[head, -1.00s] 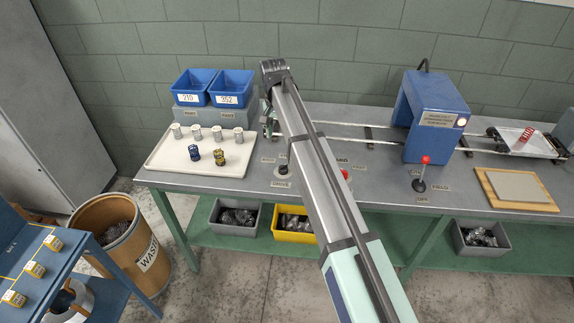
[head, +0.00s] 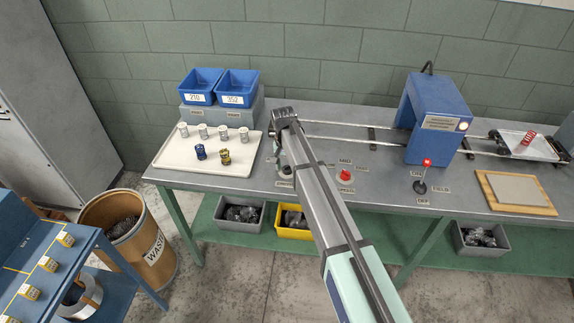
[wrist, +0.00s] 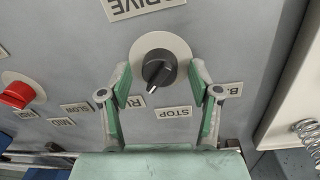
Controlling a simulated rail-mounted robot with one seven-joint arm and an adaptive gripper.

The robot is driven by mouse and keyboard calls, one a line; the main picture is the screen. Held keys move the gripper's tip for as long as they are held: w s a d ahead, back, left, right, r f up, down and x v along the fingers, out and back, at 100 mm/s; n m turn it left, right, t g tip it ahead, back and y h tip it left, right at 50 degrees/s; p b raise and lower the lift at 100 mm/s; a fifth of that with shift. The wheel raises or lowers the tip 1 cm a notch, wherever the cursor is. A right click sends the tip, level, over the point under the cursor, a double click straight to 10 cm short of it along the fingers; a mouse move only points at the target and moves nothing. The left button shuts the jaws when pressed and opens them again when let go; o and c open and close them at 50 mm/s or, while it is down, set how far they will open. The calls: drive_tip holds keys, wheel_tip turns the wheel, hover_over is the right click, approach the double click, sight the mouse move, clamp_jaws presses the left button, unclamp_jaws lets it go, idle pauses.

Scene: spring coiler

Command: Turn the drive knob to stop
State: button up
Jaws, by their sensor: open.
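The drive knob (wrist: 160,72) is a black knob on a round pale plate (wrist: 180,46), seen in the wrist view. A DRIVE label (wrist: 143,7) is beside the plate, with a STOP label (wrist: 173,112) and a partly hidden RUN label (wrist: 134,101) on the gripper side. My gripper (wrist: 158,80) is open, with its green-padded fingers on either side of the knob. I cannot tell whether they touch it. In the head view my arm hides most of the knob; part of the pale plate (head: 284,172) shows at the arm's left edge.
A red-topped lever (head: 421,180) stands right.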

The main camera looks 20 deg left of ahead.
drive_tip(key=shift+c, duration=0.2)
drive_tip(key=c, duration=1.1)
drive_tip(key=shift+f+n+b, duration=0.1)
drive_tip(key=shift+n+b, duration=0.2)
drive_tip(key=shift+n, duration=0.1)
drive_tip(key=n+b, duration=0.1)
drive_tip(key=n, duration=0.2)
drive_tip(key=shift+s+n, duration=0.1)
drive_tip(key=shift+n, duration=0.2)
drive_tip(key=n+b, duration=0.1)
drive_tip(key=n, duration=0.3)
drive_tip(key=shift+t, duration=0.3)
drive_tip(key=shift+n, duration=0.3)
